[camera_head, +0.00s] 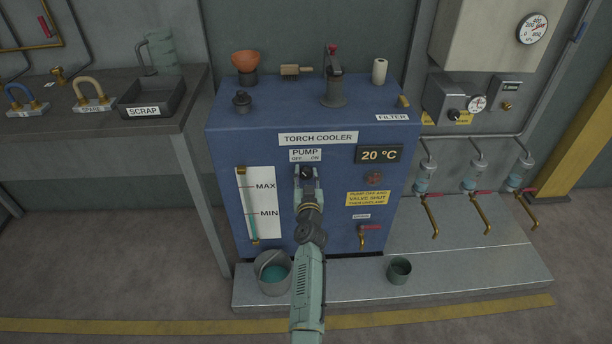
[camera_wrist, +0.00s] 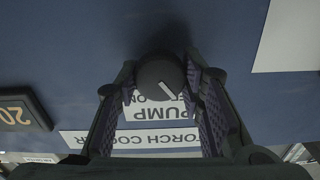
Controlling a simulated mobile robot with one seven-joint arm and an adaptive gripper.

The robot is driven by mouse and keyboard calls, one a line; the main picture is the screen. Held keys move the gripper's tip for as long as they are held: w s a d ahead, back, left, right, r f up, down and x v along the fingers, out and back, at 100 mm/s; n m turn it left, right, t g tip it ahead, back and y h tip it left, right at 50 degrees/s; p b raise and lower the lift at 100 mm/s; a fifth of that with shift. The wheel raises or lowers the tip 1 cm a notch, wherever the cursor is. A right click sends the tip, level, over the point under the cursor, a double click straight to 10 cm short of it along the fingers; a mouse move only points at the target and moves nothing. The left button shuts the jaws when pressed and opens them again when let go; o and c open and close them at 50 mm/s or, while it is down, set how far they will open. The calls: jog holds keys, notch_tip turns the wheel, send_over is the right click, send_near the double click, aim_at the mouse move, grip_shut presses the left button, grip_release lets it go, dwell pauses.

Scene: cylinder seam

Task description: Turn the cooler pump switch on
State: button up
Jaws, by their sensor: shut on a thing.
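The pump switch is a dark round knob (camera_wrist: 158,76) with a white pointer line, on the front of the blue torch cooler (camera_head: 235,145). It also shows in the head view (camera_head: 307,172) below the PUMP OFF/ON label (camera_head: 305,154). My gripper (camera_head: 307,182) is at the panel, shut on the knob with a finger on each side. The wrist view (camera_wrist: 160,80) is upside down; there the pointer slants down and right, which is toward the OFF side. The fingers partly cover the label in that view.
A level gauge (camera_head: 262,202) is left of the knob. A 20 °C display (camera_head: 379,154), a red round handwheel (camera_head: 374,178), a yellow sign (camera_head: 368,198) and a red-handled tap (camera_head: 368,230) are right. A bucket (camera_head: 272,275) and a cup (camera_head: 399,271) stand below.

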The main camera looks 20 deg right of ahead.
jog(key=c, duration=0.5)
jog(key=shift+o, duration=0.2)
jog(key=shift+m, duration=0.4)
jog(key=m+b, duration=0.1)
jog(key=m, duration=0.3)
jog(key=shift+m, duration=0.4)
jog(key=m, duration=0.3)
jog(key=shift+f+m, duration=0.1)
jog(key=shift+m, duration=0.2)
jog(key=shift+d+m, duration=0.1)
jog(key=shift+m, duration=2.2)
jog(key=o, duration=1.2)
